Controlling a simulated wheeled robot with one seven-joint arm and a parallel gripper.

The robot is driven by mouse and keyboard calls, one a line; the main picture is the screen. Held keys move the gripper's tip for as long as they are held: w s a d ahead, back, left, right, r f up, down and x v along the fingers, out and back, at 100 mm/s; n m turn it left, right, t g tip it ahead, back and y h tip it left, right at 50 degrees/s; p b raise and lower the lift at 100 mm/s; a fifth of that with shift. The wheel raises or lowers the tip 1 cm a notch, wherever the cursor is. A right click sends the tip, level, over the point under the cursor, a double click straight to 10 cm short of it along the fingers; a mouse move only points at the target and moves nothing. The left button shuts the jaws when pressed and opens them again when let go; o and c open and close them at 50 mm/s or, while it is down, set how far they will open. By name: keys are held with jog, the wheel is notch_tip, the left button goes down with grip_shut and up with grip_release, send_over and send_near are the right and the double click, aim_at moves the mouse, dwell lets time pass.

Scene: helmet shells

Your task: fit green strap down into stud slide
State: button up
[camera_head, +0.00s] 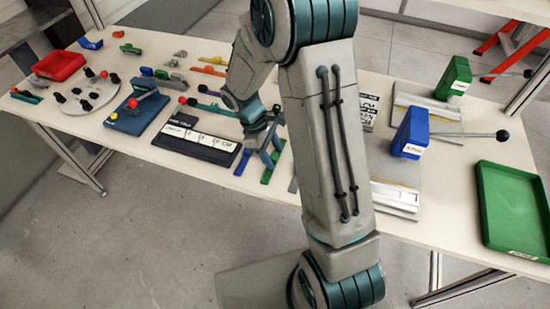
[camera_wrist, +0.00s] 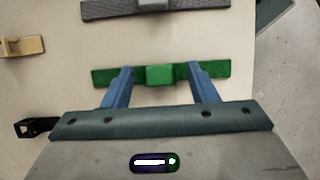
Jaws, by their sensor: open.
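The green strap (camera_wrist: 160,75) is a flat textured strip with a raised smooth block at its middle, lying crosswise on the table in the wrist view. Its near end also shows in the head view (camera_head: 266,177). My gripper (camera_wrist: 160,69) is open, with one blue finger on each side of the raised block and gaps between. In the head view my gripper (camera_head: 271,143) is low over the table, to the right of the black board, and hides part of the strap. I cannot tell which part is the stud slide.
A black board with white labels (camera_head: 185,148) and a blue fixture (camera_head: 137,112) stand left. A grey strap (camera_wrist: 103,9) lies beyond the green one. A tan block (camera_wrist: 22,46) and small black part (camera_wrist: 35,127) are left. A green tray (camera_head: 512,205) sits far right.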

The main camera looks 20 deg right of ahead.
jog(key=c, duration=1)
jog(key=shift+c, duration=0.2)
jog(key=shift+r, duration=0.1)
